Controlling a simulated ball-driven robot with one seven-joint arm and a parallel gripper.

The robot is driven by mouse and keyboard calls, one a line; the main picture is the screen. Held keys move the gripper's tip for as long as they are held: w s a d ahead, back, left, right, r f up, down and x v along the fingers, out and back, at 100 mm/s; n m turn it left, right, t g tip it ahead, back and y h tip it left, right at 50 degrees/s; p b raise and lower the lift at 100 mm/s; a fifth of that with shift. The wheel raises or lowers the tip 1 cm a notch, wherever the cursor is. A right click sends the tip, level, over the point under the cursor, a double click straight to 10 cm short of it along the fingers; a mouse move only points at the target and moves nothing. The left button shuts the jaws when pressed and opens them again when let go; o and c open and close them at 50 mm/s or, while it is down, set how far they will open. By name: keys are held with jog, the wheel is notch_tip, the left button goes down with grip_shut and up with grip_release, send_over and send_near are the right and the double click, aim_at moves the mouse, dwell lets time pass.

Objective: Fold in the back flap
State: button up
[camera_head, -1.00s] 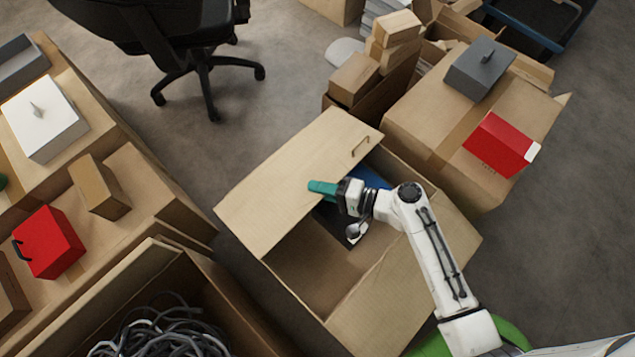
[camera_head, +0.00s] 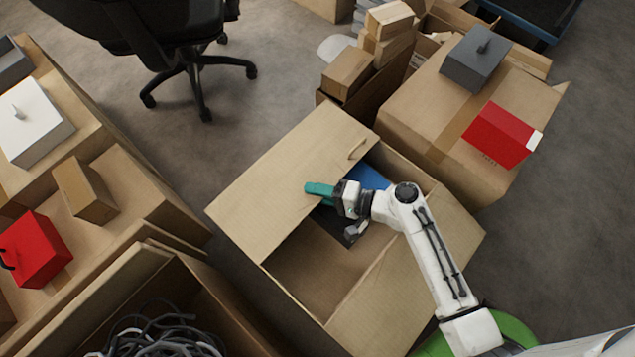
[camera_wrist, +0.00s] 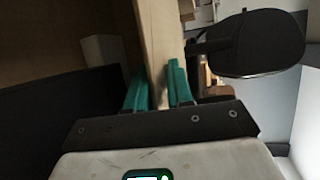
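The open carton (camera_head: 305,290) stands in front of me with blue and dark things inside. Its back flap (camera_head: 265,190) is a broad cardboard panel on the far left side, with a handle-like slot near its right end. My gripper (camera_head: 318,189) is at the flap's near edge, and a teal finger shows over the panel. In the wrist view, the flap's edge (camera_wrist: 158,40) runs between both teal fingers of my gripper (camera_wrist: 158,85), which appear to touch it on either side. The lower finger is hidden in the head view.
A carton with a red box (camera_head: 501,135) and a grey box (camera_head: 476,58) stands at the right. Cartons with a red box (camera_head: 36,250) and a white box (camera_head: 34,120) are at the left. An office chair (camera_head: 185,65) stands behind. Bare floor lies between.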

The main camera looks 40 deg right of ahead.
jog(key=shift+o, duration=0.8)
jog(key=shift+a+f, duration=0.1)
jog(key=shift+f, duration=0.2)
jog(key=shift+r, duration=0.1)
jog(key=shift+s, duration=0.1)
jog(key=p+v, duration=0.2)
jog(key=v, duration=0.8)
jog(key=shift+s+d, duration=0.15)
jog(key=shift+d, duration=0.15)
jog(key=shift+r, duration=0.15)
